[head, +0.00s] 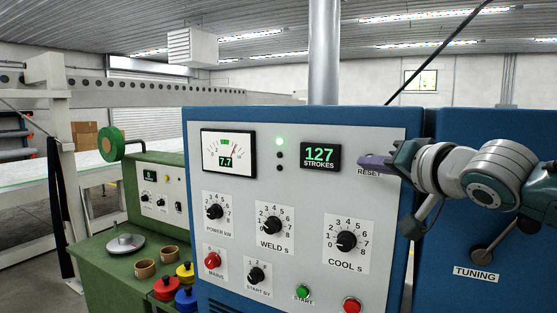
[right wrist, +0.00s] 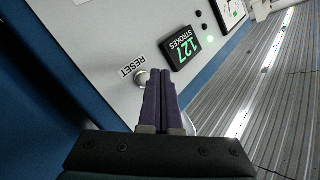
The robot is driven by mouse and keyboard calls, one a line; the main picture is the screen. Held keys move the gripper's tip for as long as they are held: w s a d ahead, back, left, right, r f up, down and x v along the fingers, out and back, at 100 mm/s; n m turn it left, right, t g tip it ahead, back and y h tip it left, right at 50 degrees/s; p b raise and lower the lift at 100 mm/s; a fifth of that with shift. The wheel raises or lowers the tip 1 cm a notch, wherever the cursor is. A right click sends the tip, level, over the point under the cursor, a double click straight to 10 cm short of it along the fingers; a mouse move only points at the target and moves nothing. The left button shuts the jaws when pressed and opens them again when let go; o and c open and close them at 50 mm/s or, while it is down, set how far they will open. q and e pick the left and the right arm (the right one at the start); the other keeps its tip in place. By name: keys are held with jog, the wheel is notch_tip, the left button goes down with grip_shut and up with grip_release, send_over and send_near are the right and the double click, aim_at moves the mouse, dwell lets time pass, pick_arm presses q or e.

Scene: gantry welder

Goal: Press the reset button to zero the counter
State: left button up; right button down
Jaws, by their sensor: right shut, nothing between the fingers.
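The counter (head: 320,156) on the grey panel reads 127 STROKES in green; it also shows in the right wrist view (right wrist: 185,48). The reset button (right wrist: 141,77) is a small pale round knob beside the RESET label (right wrist: 132,68). In the head view my right gripper hides the button, and the label (head: 369,172) shows just below the fingers. My right gripper (head: 364,161) is shut and empty, its purple fingers pointing at the panel. In the right wrist view its fingertips (right wrist: 160,76) appear right beside the button; I cannot tell whether they touch. My left gripper is not in view.
The panel holds a meter (head: 228,153), a lit green lamp (head: 280,141), several black dials, a red MAINS knob (head: 212,260), a green START button (head: 302,291) and a red button (head: 352,305). A TUNING lever (head: 483,255) is on the blue cabinet. A green bench (head: 100,260) stands left.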

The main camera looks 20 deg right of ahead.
jog(key=shift+w+d, duration=0.3)
jog(key=shift+d, duration=0.05)
jog(key=shift+w+d, duration=0.1)
dwell(0.6)
jog(key=shift+w+d, duration=0.25)
jog(key=shift+d, duration=0.05)
dwell(0.3)
dwell(0.4)
jog(key=shift+s+a+p, duration=0.5)
jog(key=shift+s+a, duration=0.15)
jog(key=shift+a, duration=0.05)
